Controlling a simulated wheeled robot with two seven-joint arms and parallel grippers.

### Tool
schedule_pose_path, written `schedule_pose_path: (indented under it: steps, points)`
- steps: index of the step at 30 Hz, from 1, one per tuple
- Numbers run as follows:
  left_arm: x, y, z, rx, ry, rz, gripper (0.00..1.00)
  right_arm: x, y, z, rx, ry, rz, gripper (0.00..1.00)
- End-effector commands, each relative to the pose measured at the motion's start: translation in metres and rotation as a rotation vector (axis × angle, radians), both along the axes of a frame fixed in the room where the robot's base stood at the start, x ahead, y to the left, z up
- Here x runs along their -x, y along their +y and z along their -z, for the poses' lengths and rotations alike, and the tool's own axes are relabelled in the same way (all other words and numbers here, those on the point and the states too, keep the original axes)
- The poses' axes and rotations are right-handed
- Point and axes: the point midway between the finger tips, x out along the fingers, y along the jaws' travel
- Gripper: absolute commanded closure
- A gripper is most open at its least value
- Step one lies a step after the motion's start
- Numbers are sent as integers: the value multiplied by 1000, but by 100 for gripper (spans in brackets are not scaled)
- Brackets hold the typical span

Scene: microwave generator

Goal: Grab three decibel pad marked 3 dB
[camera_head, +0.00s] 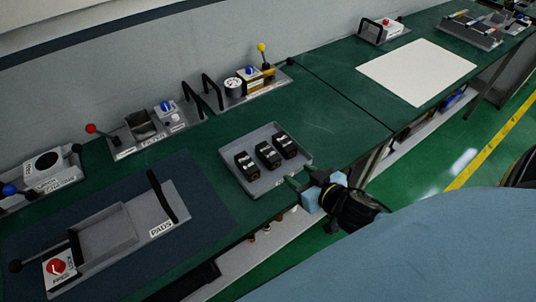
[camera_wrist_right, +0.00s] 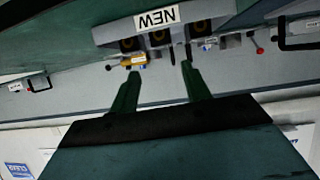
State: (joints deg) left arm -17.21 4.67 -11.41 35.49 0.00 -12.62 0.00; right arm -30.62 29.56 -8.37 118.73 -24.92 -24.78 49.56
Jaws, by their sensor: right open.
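Three black pads, the left (camera_head: 246,165), the middle (camera_head: 268,155) and the right (camera_head: 286,145), stand in a row in a grey tray (camera_head: 262,185) on the green bench. Each has a white marking, too small to read. In the wrist view the tray front bears a NEW label (camera_wrist_right: 162,18), seen upside down, with the dark pads (camera_wrist_right: 160,38) behind it. My right gripper (camera_head: 300,177) is open and empty at the tray's near right corner, apart from the pads. Its two green fingers (camera_wrist_right: 160,72) are spread in the wrist view. My left gripper is not in view.
A grey PADS fixture (camera_head: 105,232) with a handle and red button sits on the dark mat at left. Several lever and gauge fixtures (camera_head: 150,128) line the wall. A white sheet (camera_head: 418,72) lies at right. Bare bench surrounds the tray.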

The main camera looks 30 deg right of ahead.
Motion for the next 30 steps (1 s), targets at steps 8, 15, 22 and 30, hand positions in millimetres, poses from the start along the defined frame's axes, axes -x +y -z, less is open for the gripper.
schedule_pose_path:
  steps: [8,15,22,30]
  points:
    - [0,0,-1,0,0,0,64,-19,2,5,-23,-38,-47,53]
    - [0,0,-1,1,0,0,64,-57,4,20,-22,-38,-45,53]
    - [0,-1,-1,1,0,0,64,-77,6,30,-22,-35,-46,53]
    - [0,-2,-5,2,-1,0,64,-99,5,35,-20,-36,-45,53]
